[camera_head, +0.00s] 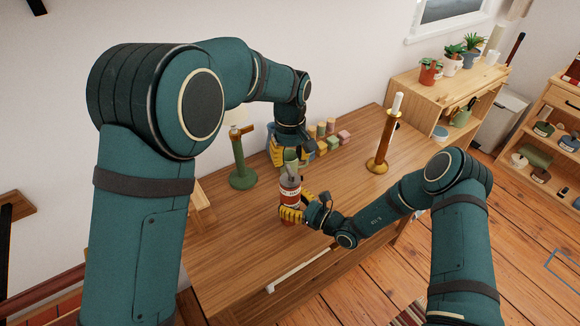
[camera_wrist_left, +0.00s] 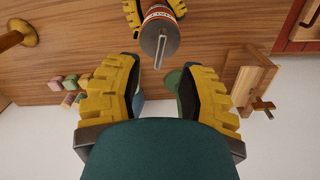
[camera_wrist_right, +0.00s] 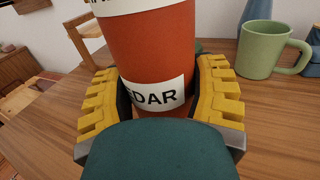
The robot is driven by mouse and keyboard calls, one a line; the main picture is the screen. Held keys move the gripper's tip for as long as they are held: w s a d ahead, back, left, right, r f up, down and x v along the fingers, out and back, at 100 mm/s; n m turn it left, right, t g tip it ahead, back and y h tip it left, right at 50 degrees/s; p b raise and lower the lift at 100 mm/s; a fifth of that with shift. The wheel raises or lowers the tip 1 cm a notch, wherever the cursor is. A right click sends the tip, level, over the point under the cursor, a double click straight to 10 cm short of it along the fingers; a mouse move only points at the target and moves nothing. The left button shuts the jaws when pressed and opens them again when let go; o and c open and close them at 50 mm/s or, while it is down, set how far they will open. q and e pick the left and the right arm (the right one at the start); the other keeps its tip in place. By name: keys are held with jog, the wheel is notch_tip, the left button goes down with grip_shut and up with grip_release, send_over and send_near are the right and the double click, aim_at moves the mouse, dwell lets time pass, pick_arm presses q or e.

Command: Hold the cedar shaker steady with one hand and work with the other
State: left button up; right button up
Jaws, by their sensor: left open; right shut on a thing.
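The cedar shaker (camera_head: 289,191), a red-orange cylinder with white label bands and a grey top, stands upright on the wooden table. My right gripper (camera_head: 291,213) is shut around its lower body; the right wrist view shows the shaker (camera_wrist_right: 152,50) between both yellow fingers, with "DAR" readable on its label. My left gripper (camera_head: 289,155) is open and empty above the shaker, pointing down.
A green lamp (camera_head: 242,178) stands left of the shaker, and a candle on a wooden holder (camera_head: 384,145) stands right. Several small coloured blocks (camera_head: 343,137) lie behind. A green mug (camera_wrist_right: 262,49) stands nearby. A wooden shelf (camera_head: 409,92) with plants is beyond the table.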

aim_at(290, 170)
pick_arm(q)
notch_tip(290, 170, up, 7)
jog(key=shift+f, duration=0.15)
dwell(0.4)
pick_arm(e)
jog(key=o, duration=1.4)
jog(key=shift+c, duration=0.2)
jog(key=shift+d, duration=0.15)
